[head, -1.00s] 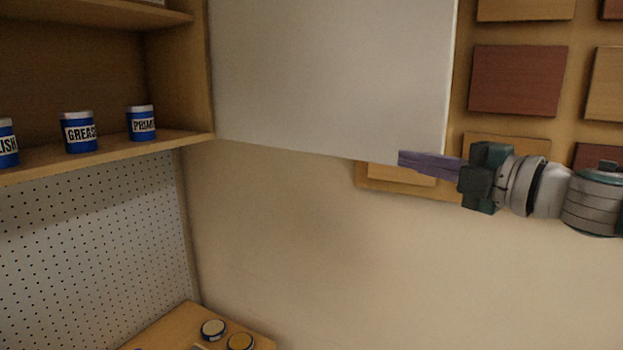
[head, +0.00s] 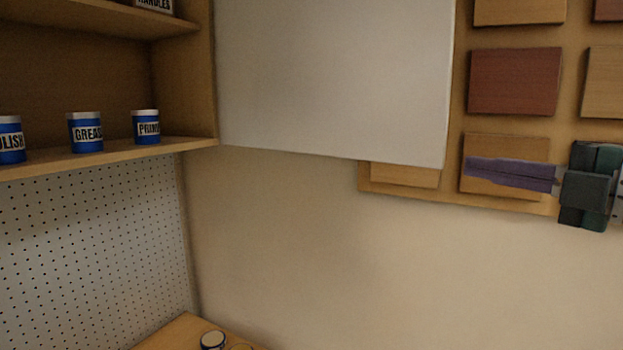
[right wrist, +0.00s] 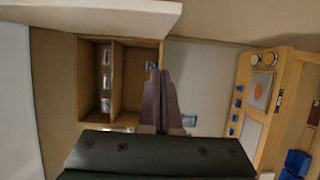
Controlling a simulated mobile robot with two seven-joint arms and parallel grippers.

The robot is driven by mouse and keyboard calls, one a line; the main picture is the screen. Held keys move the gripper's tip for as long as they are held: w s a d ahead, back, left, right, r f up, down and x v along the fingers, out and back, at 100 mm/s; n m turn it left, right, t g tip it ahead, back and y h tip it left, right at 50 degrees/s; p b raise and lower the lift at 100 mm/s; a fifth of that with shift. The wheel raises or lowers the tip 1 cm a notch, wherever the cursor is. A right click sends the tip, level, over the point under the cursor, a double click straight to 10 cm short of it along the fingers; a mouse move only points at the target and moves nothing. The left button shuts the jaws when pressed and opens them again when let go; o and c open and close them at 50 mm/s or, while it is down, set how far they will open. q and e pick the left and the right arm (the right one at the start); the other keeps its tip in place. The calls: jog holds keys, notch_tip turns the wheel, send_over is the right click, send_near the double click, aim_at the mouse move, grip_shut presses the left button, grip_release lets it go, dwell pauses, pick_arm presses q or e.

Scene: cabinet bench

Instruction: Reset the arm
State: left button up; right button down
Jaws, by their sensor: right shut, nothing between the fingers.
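My right gripper (head: 468,170) is at the right of the head view, its purple fingers pointing left and pressed together with nothing between them. It is in front of the wooden sample board and to the right of the white cabinet door (head: 335,80), apart from it. In the right wrist view the closed fingers (right wrist: 160,85) point up toward the open cabinet (right wrist: 135,80). My left gripper is not in view.
Blue cans, such as the grease can (head: 86,132), stand on the cabinet shelf (head: 110,157) at left. A pegboard (head: 90,240) is below it. A bench corner (head: 170,333) with a can shows at the bottom. The wall below the door is clear.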

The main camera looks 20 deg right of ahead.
jog(key=s+a+f+m+g+h+p, duration=0.5)
jog(key=s+f+m+g+h+p, duration=0.3)
jog(key=m, duration=0.8)
jog(key=s+a+f+m+g+y+p, duration=0.2)
jog(key=s+a+g, duration=0.3)
jog(key=s+a, duration=0.8)
jog(key=shift+a+f+m+g+y+p, duration=0.2)
jog(key=shift+f+m+g+y+p, duration=0.25)
jog(key=shift+y, duration=0.35)
jog(key=shift+s, duration=0.1)
jog(key=shift+r, duration=0.1)
